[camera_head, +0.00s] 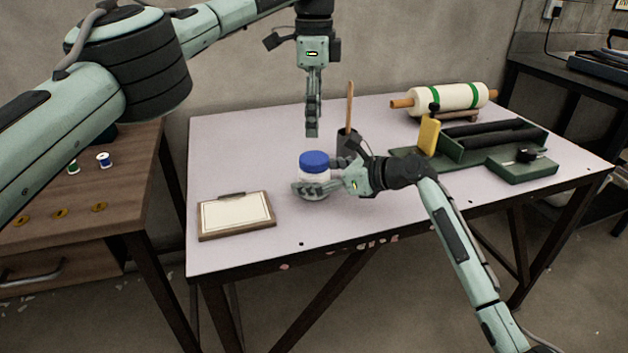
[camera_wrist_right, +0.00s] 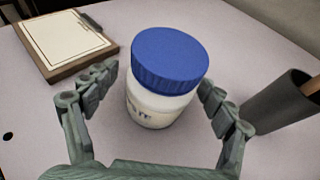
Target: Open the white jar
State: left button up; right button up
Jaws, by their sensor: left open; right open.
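The white jar (camera_head: 314,177) stands upright on the table with its blue lid (camera_head: 314,159) on. In the right wrist view the jar (camera_wrist_right: 155,108) shows dark lettering on its side, and the blue lid (camera_wrist_right: 170,60) sits on top. My right gripper (camera_head: 325,180) is open around the jar, with one finger on either side; in the right wrist view there are gaps between the fingers (camera_wrist_right: 158,98) and the jar. My left gripper (camera_head: 312,130) points down above and behind the jar, clear of the lid. It is open and empty, seen edge-on.
A dark cup (camera_head: 347,146) with a wooden stick stands just behind the jar. A clipboard (camera_head: 237,214) lies to the left. A green tool rack (camera_head: 470,150) and a white roll (camera_head: 450,97) occupy the table's right side. The table's front middle (camera_head: 350,215) is clear.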

jog(key=shift+w+a, duration=0.1)
jog(key=c, duration=1.6)
jog(key=o, duration=1.6)
